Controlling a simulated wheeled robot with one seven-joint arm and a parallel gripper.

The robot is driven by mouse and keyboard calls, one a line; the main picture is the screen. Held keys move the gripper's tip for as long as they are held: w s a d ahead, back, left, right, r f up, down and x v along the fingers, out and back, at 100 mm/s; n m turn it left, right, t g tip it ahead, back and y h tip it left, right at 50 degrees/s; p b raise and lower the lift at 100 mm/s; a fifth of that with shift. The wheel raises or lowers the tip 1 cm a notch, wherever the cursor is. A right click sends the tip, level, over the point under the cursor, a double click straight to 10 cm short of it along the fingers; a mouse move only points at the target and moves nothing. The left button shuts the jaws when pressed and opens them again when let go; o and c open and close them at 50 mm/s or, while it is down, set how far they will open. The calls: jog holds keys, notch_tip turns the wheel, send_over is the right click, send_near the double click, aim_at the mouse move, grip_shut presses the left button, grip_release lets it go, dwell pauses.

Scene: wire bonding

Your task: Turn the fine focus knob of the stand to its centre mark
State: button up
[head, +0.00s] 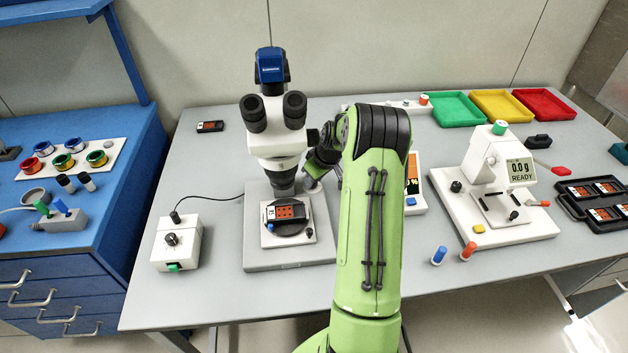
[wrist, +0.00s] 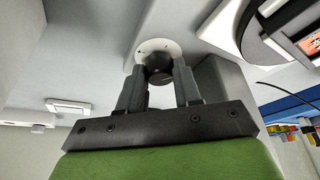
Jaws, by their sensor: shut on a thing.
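The microscope stand (head: 277,140) stands on a grey base plate (head: 262,258) at the left middle of the bench in the head view. In the wrist view, the fine focus knob (wrist: 156,74) is a dark round knob on a white dial disc (wrist: 150,46) on the stand's side. My gripper (wrist: 160,68) has one finger on either side of the knob and is shut on it. The dial has small dark marks, too small to read; I cannot tell where the knob points. In the head view my arm hides the knob and most of my gripper.
A chip carrier (head: 285,212) lies on the stand's stage. A white control box (head: 176,243) with a cable is at the left. A white bonder with a display (head: 521,171), coloured trays (head: 458,108) and two pegs (head: 439,256) are at the right.

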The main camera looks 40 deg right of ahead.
jog(key=shift+m+h+b, duration=0.3)
jog(key=shift+m+h, duration=0.1)
jog(key=shift+m, duration=0.7)
jog(key=o, duration=1)
jog(key=shift+a, duration=0.1)
jog(key=shift+o, duration=0.2)
jog(key=p+v, duration=0.2)
jog(key=v, duration=1.4)
jog(key=shift+p, duration=0.4)
jog(key=shift+w, duration=0.1)
